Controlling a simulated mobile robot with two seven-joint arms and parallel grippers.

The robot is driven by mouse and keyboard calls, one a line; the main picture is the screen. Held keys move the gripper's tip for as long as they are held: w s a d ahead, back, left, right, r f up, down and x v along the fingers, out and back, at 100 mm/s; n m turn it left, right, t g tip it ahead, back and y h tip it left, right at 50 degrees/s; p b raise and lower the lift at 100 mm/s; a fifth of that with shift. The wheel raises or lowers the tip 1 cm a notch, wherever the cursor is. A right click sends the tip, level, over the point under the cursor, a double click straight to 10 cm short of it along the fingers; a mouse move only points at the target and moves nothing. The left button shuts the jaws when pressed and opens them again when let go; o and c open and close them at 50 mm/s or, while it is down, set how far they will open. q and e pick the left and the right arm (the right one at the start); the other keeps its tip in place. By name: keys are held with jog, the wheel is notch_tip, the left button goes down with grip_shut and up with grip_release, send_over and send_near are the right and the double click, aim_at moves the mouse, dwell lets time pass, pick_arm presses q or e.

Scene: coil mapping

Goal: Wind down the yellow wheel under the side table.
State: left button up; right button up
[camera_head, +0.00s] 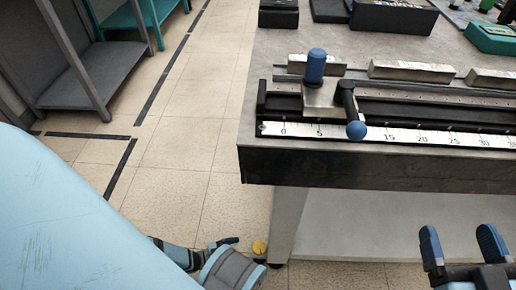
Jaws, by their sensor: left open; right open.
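The yellow wheel (259,247) is a small disc low down at the foot of the side table's near left leg (287,222). My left arm comes in from the left and reaches down toward the floor. My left gripper (232,246) is low beside the wheel, just left of it, and partly hidden by my own arm. I cannot tell whether it touches the wheel. My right gripper (462,243) is open and empty in front of the table at the lower right, its two blue-padded fingers pointing up.
The side table (340,165) carries a ruler rail (400,138) with a blue-knobbed slider (316,66) and metal blocks (412,71). Dark boxes (392,16) and a green case (492,38) stand behind. A grey shelf (90,75) is at the left. The tiled floor between is clear.

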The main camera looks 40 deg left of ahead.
pick_arm(q)
jog(key=b+x, duration=0.1)
jog(key=x, duration=0.7)
jog(key=shift+d, duration=0.1)
jog(key=shift+c, duration=0.3)
